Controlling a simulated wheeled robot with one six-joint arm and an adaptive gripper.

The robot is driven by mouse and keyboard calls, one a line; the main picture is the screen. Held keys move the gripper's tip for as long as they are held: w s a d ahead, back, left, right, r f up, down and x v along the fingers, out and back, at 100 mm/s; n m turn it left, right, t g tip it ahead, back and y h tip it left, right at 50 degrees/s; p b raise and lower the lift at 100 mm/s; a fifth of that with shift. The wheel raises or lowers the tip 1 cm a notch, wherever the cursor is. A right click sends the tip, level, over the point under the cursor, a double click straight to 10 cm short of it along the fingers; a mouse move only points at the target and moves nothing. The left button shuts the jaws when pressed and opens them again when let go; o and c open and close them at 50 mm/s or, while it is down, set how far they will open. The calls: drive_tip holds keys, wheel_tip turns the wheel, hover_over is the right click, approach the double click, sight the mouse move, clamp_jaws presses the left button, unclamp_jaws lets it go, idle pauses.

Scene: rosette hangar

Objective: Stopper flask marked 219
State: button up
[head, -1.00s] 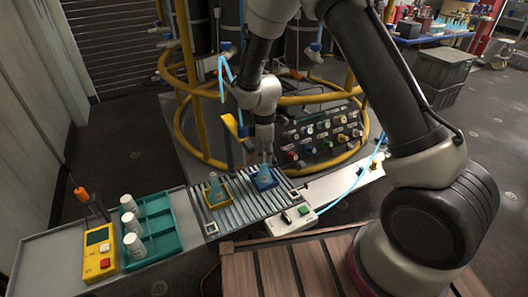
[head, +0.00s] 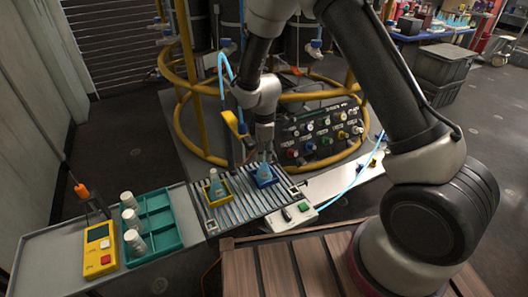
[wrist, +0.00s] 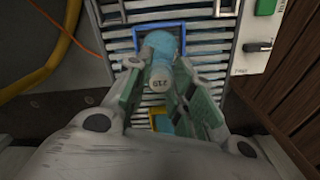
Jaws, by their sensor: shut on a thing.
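My gripper (wrist: 168,105) is over the blue holder (wrist: 140,45), its fingers on both sides of a pale stopper (wrist: 160,82) whose round end reads 219. The stopper lines up with a light-blue flask (wrist: 161,42) in that holder. Whether it is fully seated in the neck cannot be told. In the head view my gripper (head: 264,145) points down at this flask (head: 264,171), which stands upright. A second light-blue flask (head: 216,186) stands in the yellow holder (head: 211,202) to the left. Several white stoppers (head: 131,218) stand along the left of the teal tray (head: 160,222).
The holders sit on a slatted grey rack (head: 243,204). A yellow device (head: 100,250) with a red button lies left of the tray. A knob panel (head: 322,132) and yellow railing (head: 190,120) stand behind. A wooden crate top (head: 290,262) is in front.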

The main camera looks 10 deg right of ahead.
drive_tip(key=shift+f, duration=0.1)
drive_tip(key=o, duration=0.9)
drive_tip(key=shift+c, duration=0.2)
drive_tip(key=shift+o, duration=0.4)
drive_tip(key=o, duration=0.5)
drive_tip(key=shift+r, duration=3)
clamp_jaws()
